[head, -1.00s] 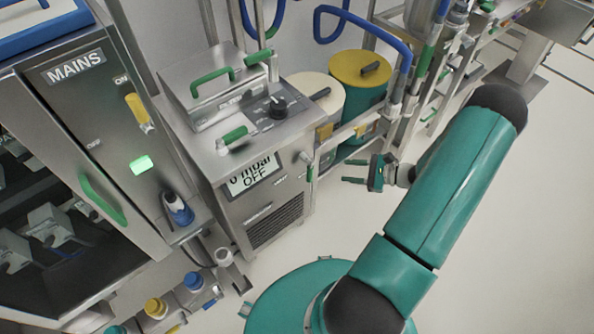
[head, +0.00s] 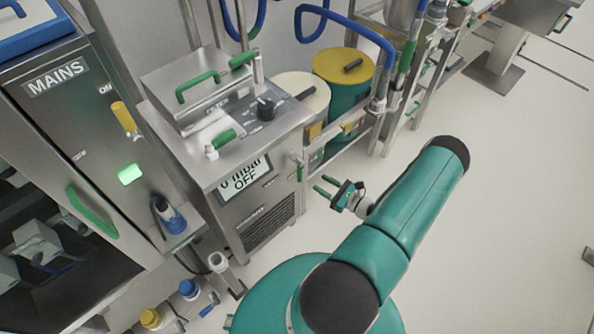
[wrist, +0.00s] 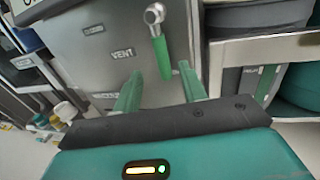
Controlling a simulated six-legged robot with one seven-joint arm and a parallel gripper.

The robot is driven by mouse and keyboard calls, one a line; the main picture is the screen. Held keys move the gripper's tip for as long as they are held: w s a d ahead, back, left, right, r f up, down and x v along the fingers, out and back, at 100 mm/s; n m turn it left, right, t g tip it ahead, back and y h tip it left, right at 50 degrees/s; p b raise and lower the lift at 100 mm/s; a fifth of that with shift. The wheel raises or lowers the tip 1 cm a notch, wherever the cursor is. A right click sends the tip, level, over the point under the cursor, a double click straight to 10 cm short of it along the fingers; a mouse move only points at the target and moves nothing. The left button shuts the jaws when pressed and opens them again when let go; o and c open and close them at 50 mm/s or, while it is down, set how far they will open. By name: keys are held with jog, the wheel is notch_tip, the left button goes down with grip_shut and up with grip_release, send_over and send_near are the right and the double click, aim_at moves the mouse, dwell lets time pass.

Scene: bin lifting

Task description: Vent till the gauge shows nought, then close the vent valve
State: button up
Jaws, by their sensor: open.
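The vent valve is a metal pivot with a green lever (wrist: 163,57) hanging almost straight down to the right of the VENT label in the wrist view. It shows small on the right edge of the cabinet front in the head view (head: 300,171). The gauge (head: 243,178) on the cabinet front reads 0 mbar and OFF, its top line partly cut by the panel edge. My gripper (head: 321,186) is open and empty, just right of the cabinet. In the wrist view its fingers (wrist: 158,86) point toward the panel, with the lever between them in the picture; I see no contact.
A steel cabinet (head: 262,218) carries a black knob (head: 265,107) and green-handled lid (head: 200,85). A yellow-lidded drum (head: 343,66) stands behind a rail right of it. The MAINS cabinet (head: 60,120) stands left. Open floor (head: 500,220) lies right.

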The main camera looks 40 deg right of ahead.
aim_at(300, 171)
jog(key=x, duration=1)
jog(key=shift+w, duration=0.35)
grip_shut()
